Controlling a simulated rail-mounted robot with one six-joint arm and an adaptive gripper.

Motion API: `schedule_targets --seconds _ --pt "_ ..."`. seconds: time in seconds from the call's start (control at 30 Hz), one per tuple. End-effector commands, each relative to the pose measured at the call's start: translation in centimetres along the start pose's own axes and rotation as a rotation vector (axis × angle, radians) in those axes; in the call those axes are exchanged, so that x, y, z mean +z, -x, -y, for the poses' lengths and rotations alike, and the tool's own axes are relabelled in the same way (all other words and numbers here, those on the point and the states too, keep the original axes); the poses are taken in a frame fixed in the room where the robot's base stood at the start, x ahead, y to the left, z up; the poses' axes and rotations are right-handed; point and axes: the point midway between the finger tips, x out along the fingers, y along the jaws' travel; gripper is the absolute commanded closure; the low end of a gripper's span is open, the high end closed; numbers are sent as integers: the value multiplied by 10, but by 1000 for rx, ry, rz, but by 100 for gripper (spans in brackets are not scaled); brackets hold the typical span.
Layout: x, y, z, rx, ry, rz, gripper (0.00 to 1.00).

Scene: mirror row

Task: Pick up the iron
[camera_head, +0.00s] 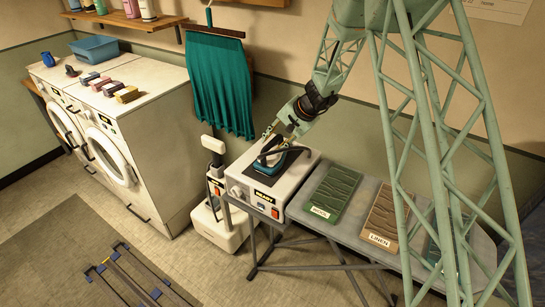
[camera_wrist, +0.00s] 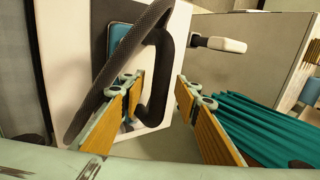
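The iron (camera_head: 283,159) has a blue body and a black handle. It sits on the dark plate of a white station (camera_head: 238,188) at the left end of the grey ironing board. In the wrist view, its black looped handle (camera_wrist: 165,62) is near, with part of the blue body (camera_wrist: 122,31) behind it. My gripper (camera_head: 281,136) is just above the iron, pointing down at it. In the wrist view, my gripper (camera_wrist: 160,88) has its two yellow-padded fingers apart, with part of the handle showing between them. I cannot tell whether they touch it.
A dark ribbed cord (camera_wrist: 112,72) crosses beside the handle in the wrist view. Green (camera_head: 331,192) and brown (camera_head: 381,216) fabric panels lie right of the station. A teal cloth (camera_head: 218,82) hangs behind, and white washers (camera_head: 150,135) stand left.

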Motion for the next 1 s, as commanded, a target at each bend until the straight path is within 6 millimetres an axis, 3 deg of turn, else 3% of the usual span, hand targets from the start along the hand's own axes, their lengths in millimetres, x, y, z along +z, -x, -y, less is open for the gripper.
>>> schedule_targets --seconds 0.2,0.53,1.0 --pt "0 0 0 0 0 0 71" --pt "0 0 0 0 0 0 100" --pt "-1 1 1 -1 1 -1 100"
